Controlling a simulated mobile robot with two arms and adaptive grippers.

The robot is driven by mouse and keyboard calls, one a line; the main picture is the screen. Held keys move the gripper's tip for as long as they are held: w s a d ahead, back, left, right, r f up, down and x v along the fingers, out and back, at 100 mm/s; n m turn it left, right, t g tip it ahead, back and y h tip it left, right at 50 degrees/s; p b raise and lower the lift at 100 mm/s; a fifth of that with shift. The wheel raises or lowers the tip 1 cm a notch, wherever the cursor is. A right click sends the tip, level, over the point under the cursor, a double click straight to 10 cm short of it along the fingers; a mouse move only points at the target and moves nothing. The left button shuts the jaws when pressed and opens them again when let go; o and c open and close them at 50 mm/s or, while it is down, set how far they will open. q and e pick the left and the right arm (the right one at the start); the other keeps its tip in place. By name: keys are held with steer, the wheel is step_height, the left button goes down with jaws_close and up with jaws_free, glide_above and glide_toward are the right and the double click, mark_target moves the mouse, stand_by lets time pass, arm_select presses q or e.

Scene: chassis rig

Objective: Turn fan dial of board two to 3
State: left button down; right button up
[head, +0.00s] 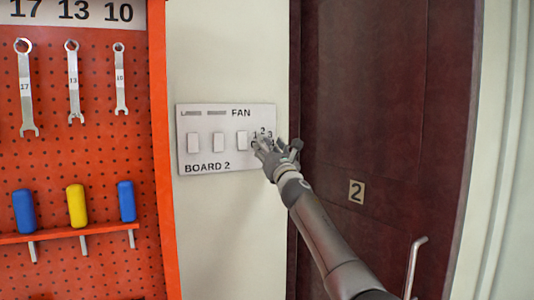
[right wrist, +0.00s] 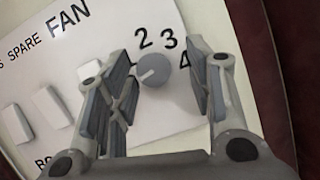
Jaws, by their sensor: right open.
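The white board two (head: 205,118) is on the wall, labelled BOARD 2 and FAN, with numbers at its right end. In the right wrist view, the grey round fan dial (right wrist: 154,69) has a pale pointer mark toward the lower left, away from the 3 (right wrist: 168,40). The 2 and 4 also show; I cannot clearly read a 1. My right gripper (head: 274,148) is open in front of the board's right end and hides the dial in the head view. In the right wrist view its fingers (right wrist: 160,78) stand either side of the dial, apparently apart from it. My left gripper is not in view.
Several white switches (head: 218,142) sit left of the dial. An orange pegboard (head: 95,160) with wrenches and coloured-handled tools stands at the left. A dark red door (head: 385,110) with a 2 plate and a handle (head: 413,262) is close on the right.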

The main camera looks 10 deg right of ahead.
steer(key=shift+w+a+f, duration=0.15)
steer(key=shift+w+a, duration=0.05)
steer(key=shift+a, duration=0.2)
steer(key=c, duration=1)
steer(key=shift+c, duration=0.2)
